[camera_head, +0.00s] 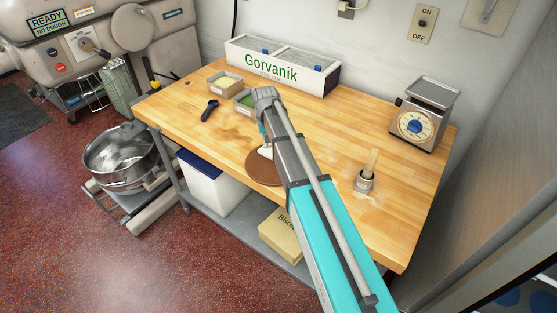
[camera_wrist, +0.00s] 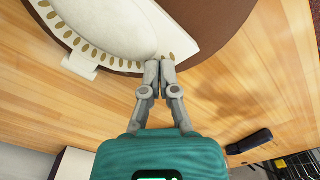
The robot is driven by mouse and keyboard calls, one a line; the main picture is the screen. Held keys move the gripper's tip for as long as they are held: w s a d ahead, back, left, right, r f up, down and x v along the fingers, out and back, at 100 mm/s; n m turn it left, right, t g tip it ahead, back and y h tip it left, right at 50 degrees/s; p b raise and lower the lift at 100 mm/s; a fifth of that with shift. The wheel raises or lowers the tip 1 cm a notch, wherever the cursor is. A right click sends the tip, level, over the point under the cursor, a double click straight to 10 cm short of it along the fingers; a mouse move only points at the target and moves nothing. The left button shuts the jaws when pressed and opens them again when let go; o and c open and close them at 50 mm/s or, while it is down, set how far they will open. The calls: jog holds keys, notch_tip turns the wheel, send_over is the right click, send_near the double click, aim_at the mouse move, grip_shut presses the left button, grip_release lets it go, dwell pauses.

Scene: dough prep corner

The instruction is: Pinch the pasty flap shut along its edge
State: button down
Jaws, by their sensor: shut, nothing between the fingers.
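The pale pasty (camera_wrist: 115,22) fills the upper left of the wrist view. Along its curved edge runs a pale band with a row of tan oval marks, and a small pale tab sticks out at the left. It lies on a round brown board (camera_wrist: 205,20). My gripper (camera_wrist: 160,64) is shut and empty, its fingertips at the edge band near the right end of the marks; I cannot tell whether they touch it. In the head view the brown board (camera_head: 260,170) is partly hidden by my arm.
The wooden table (camera_head: 330,130) holds a dark scoop (camera_head: 209,110), two small tubs (camera_head: 225,82), a Gorvanik box (camera_head: 283,67), a scale (camera_head: 423,114) and a small pot with a brush (camera_head: 366,180). The table is clear between board and pot.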

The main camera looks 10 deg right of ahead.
jog(key=shift+r+p, duration=0.95)
jog(key=shift+r, duration=0.3)
jog(key=shift+r+p, duration=2)
jog(key=s+d, duration=0.4)
jog(key=s, duration=0.7)
jog(key=s+d, duration=0.4)
jog(key=s, duration=0.8)
jog(key=shift+s, duration=0.1)
